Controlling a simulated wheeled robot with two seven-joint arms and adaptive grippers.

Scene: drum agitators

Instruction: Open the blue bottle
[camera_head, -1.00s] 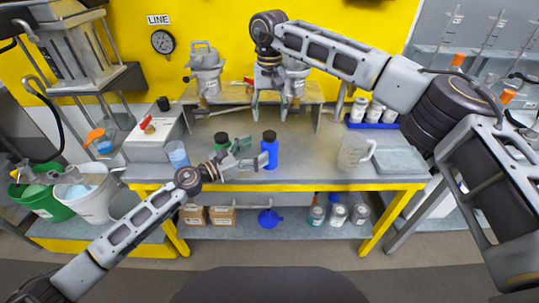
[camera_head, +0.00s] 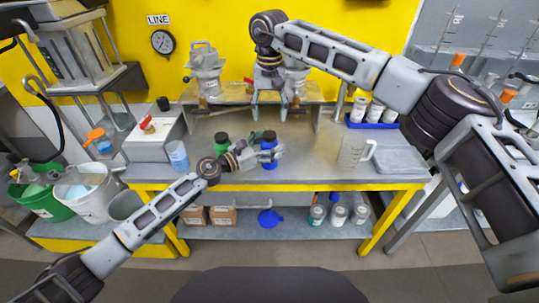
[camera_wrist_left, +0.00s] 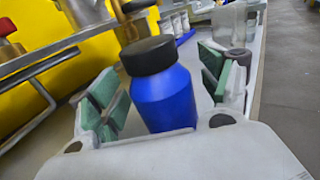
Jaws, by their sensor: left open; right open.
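The blue bottle (camera_head: 269,158) stands upright on the bench with its black cap (camera_wrist_left: 148,55) on. In the left wrist view the bottle (camera_wrist_left: 165,100) stands between the green-padded fingers of my left gripper (camera_wrist_left: 160,95), which are open with a gap on each side. My right gripper (camera_head: 269,108) hangs open above and behind the bottle, pointing down, apart from the cap.
A clear jug (camera_head: 351,151) and a grey tray (camera_head: 400,160) are on the right of the bench. A blue cup (camera_head: 177,154) is at left. Agitator machines stand behind.

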